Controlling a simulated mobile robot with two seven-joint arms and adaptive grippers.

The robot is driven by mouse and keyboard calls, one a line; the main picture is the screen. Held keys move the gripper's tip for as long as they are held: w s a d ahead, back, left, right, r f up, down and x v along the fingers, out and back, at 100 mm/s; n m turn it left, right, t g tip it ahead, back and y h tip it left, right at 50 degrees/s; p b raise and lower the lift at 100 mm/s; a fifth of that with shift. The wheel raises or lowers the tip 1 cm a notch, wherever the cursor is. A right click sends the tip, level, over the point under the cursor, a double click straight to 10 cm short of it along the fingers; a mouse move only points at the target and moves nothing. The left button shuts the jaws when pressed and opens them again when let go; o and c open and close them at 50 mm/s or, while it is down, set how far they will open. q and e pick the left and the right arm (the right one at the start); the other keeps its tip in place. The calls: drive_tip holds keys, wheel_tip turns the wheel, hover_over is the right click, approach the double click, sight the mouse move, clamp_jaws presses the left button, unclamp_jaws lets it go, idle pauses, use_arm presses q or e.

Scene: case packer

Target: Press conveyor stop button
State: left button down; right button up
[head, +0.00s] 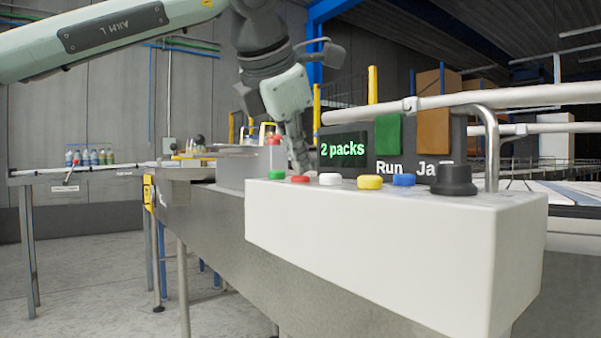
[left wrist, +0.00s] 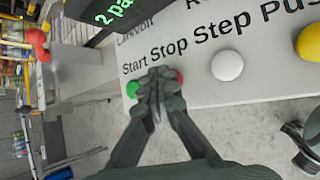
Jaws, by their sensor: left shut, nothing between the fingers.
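The control box (head: 400,235) is a white panel with a row of coloured buttons on top. The red stop button (head: 300,179) sits between the green button (head: 276,174) and the white button (head: 330,179). My left gripper (head: 304,166) is shut and empty, pointing down at the red button from behind. In the left wrist view its closed fingertips (left wrist: 158,78) lie between the green button (left wrist: 132,89) and the red button (left wrist: 180,76), under the "Stop" label. The fingers hide most of the red button. I cannot tell whether they touch it.
Yellow (head: 370,182) and blue (head: 404,180) buttons and a black knob (head: 454,180) stand further right on the box. A display (head: 343,149) reading "2 packs" stands behind. A metal rail (head: 490,145) rises behind the knob. Several bottles (head: 90,157) stand far left.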

use_arm(q)
drive_tip(key=shift+r+p, duration=0.65)
drive_tip(key=shift+r, duration=0.25)
drive_tip(key=shift+r+p, duration=1.95)
drive_tip(key=shift+r, duration=0.6)
